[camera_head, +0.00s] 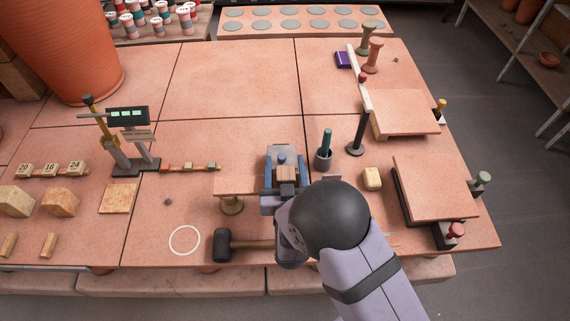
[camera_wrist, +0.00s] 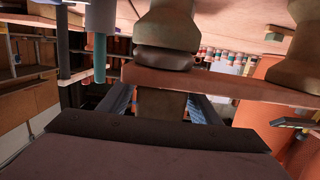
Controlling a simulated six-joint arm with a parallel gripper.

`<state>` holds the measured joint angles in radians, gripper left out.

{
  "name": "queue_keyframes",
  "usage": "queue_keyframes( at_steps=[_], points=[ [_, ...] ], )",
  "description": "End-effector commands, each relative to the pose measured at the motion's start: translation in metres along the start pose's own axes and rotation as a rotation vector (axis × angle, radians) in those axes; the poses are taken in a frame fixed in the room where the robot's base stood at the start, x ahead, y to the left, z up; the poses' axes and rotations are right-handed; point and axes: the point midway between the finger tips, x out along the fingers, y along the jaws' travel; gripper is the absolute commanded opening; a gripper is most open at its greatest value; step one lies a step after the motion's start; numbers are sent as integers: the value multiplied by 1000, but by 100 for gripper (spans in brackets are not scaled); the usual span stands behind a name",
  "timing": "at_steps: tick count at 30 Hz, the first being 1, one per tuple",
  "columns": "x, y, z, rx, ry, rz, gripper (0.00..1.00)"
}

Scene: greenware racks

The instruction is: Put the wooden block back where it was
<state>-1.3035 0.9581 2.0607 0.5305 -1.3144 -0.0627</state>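A small brown wooden block (camera_head: 287,173) sits between the fingers of my gripper (camera_head: 283,177) near the middle of the table. In the wrist view, which looks upside down, the block (camera_wrist: 161,105) fills the space between the two fingertips (camera_wrist: 161,98), and both seem to touch its sides. The block is right at a thin terracotta board (camera_wrist: 225,87); I cannot tell whether it rests on it. In the head view the board (camera_head: 235,185) lies across a spool-shaped stand (camera_head: 232,206). My wrist hides the board's right part.
A black mallet (camera_head: 222,245) and a white ring mark (camera_head: 185,240) lie in front. A dark cup with a green tool (camera_head: 323,159), a dark post (camera_head: 357,135) and a cream block (camera_head: 372,179) stand right. A scale (camera_head: 130,140) stands left. The back middle is clear.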

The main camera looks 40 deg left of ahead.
Motion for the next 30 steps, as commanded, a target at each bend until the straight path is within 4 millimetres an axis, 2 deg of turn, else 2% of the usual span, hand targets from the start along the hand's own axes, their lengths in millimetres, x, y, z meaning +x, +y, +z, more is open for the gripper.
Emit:
queue_keyframes(
  at_steps=[7, 21, 28, 30],
  points=[
    [-2, 0, 0, 0, 0, -1, 57],
    [-60, -7, 1, 0, 1, -3, 57],
    [-73, -6, 0, 0, 0, -1, 57],
    [-74, -6, 0, 0, 0, 0, 61]
  ],
)
